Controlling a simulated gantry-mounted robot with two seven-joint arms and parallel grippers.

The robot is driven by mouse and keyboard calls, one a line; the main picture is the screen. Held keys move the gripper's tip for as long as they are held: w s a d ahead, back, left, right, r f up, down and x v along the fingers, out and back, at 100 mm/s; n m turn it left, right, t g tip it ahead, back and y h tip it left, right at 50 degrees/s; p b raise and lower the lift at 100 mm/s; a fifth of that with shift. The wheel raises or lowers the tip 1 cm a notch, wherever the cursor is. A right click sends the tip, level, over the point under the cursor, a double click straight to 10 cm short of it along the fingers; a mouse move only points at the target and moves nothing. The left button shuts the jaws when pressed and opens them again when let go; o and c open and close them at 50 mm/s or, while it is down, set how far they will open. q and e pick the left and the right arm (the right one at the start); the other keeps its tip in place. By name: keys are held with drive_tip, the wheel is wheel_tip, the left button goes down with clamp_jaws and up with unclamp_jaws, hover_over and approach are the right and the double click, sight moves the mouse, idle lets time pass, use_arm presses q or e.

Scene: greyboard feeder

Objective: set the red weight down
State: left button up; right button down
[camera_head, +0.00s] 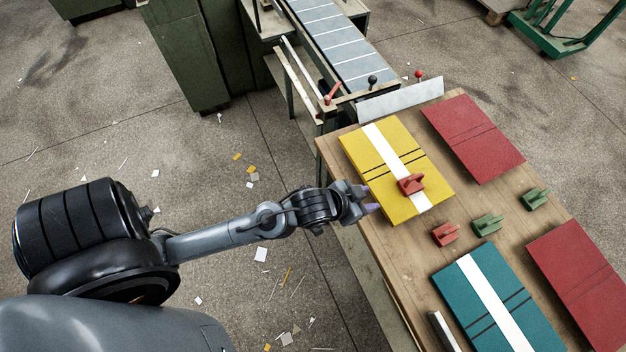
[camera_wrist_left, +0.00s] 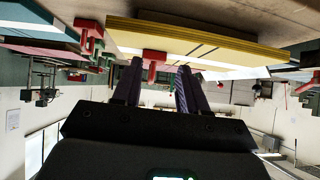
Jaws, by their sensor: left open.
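A red weight (camera_head: 411,184) with a raised handle stands on the yellow board stack (camera_head: 385,152), on its white stripe. A second red weight (camera_head: 445,234) stands on the bare wood of the table. My left gripper (camera_head: 368,198) is open and empty, at the table's left edge just left of the yellow stack, apart from the weight. In the left wrist view, which is upside down, a red weight (camera_wrist_left: 154,62) shows beyond and between the two purple-grey fingers, against the yellow stack (camera_wrist_left: 200,38). My right gripper is not in view.
Two green weights (camera_head: 487,224) (camera_head: 536,199) stand on the table (camera_head: 375,235). A teal stack (camera_head: 480,285) and two red stacks (camera_head: 473,138) (camera_head: 585,280) lie around them. A feeder conveyor (camera_head: 338,40) with a pale metal plate (camera_head: 400,100) adjoins the far edge.

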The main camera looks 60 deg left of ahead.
use_arm(q)
drive_tip(key=s+a+f+g, duration=0.1)
drive_tip(key=s+f+g, duration=0.1)
drive_tip(key=s, duration=0.6)
drive_tip(key=s+a+f+g+y, duration=0.1)
drive_tip(key=s+g, duration=0.3)
drive_tip(key=s, duration=0.4)
drive_tip(key=shift+s+f+g, duration=0.35)
drive_tip(key=shift+f+g, duration=0.05)
drive_tip(key=shift+f, duration=0.15)
drive_tip(key=shift+a, duration=0.1)
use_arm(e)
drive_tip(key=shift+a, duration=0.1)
